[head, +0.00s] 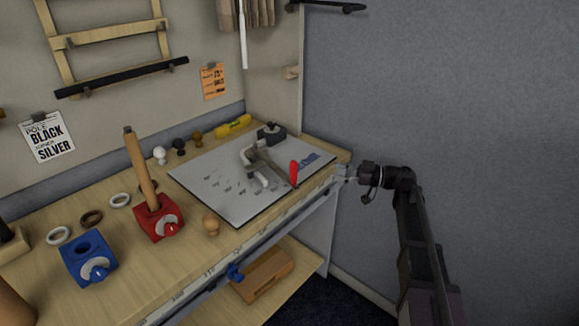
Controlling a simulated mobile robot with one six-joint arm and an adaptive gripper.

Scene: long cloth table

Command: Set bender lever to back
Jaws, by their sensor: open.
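The bender (257,158) is a pale grey device on the grey sheet at the right end of the table. A lever with a red grip (294,172) stands upright at its right side, apparently part of the bender. My gripper (343,173) is at the table's right corner, to the right of the red grip and apart from it. Its jaws are open and nothing shows between them. The fingers are small and pale here, and the lever's lower joint is hard to make out.
A red block (158,221) with an upright wooden pole (139,168) and a blue block (88,260) stand to the left. A wooden knob (211,224) is near the front edge. A yellow level (233,126) lies at the back. A grey wall (450,90) bounds the right.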

